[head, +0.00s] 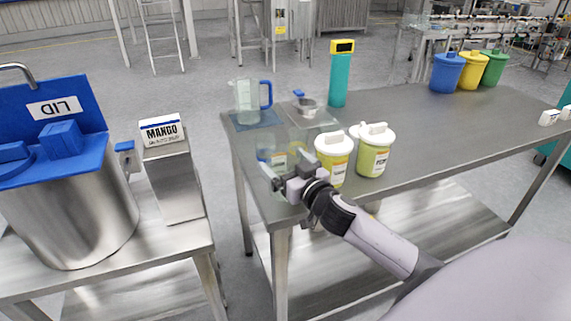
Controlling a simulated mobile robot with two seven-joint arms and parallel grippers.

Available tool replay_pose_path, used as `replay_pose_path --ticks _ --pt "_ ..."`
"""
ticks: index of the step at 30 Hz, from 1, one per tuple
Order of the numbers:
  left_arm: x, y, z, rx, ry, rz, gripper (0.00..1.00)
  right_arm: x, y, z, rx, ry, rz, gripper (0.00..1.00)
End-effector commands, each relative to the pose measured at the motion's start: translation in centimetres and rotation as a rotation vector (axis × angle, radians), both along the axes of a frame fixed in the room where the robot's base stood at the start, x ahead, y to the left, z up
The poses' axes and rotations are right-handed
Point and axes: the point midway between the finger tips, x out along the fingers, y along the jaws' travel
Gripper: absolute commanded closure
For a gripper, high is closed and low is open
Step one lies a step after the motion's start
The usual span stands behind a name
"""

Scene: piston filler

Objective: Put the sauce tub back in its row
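My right gripper (283,164) reaches over the near left part of the steel table (430,125), its two fingers apart. A small pale, see-through container with a yellow patch (280,159) shows at the fingers. I cannot tell whether they touch it. Two white-lidded sauce tubs stand upright just right of the gripper: one with a yellow label (335,165), one yellow-green (373,157). The gripper and wrist pass close in front of the nearer tub. My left gripper is out of view.
Blue, yellow and green tubs (467,71) are far right. A MANGO box (174,180) and blue-lidded steel vessel (75,220) are left.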

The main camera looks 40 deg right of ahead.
Motion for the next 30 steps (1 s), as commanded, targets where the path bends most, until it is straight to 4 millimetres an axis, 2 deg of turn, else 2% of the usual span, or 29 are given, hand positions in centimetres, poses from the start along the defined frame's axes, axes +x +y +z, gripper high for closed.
replay_pose_path --ticks 7,11,30 --pt "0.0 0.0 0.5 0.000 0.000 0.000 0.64 0.0 0.0 0.6 -0.001 -0.001 0.000 0.00" --pt "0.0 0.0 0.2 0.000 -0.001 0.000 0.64 -1.2 0.1 0.2 0.001 0.002 0.000 0.00" --pt "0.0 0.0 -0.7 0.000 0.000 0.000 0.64 -10.3 0.4 0.2 0.002 0.003 0.000 0.00"
